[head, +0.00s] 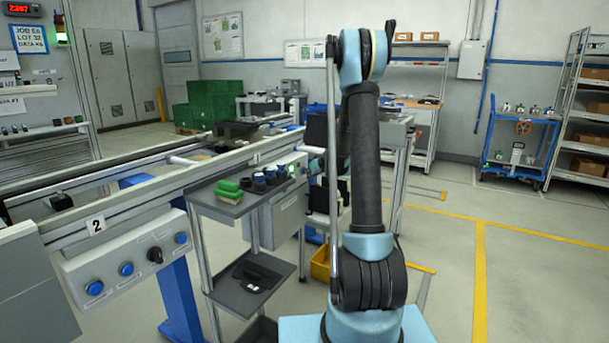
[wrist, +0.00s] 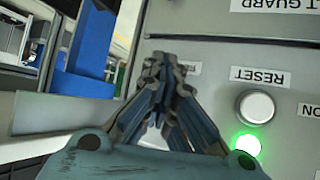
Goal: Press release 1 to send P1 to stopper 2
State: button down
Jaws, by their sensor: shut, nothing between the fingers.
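My gripper (wrist: 170,62) is shut and empty in the wrist view. Its fingertips are in front of a grey control panel (wrist: 222,90) and partly cover a label on it. I cannot tell whether they touch the panel. Upside-down in that view, a RESET label (wrist: 262,76) sits by a silver button (wrist: 256,106) to the right of the fingers. In the head view my arm hides the gripper. The plate marked 2 (head: 95,224) is on the near conveyor rail at left. No button labelled release 1 and no pallet marked P1 can be made out.
Below plate 2, a panel (head: 128,258) carries blue buttons and a black knob. A grey shelf cart (head: 225,207) with green and dark parts stands beside the conveyor. A lit green light (wrist: 247,146) is near the reset button.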

jog(key=shift+s+d, duration=0.5)
jog(key=shift+d, duration=0.2)
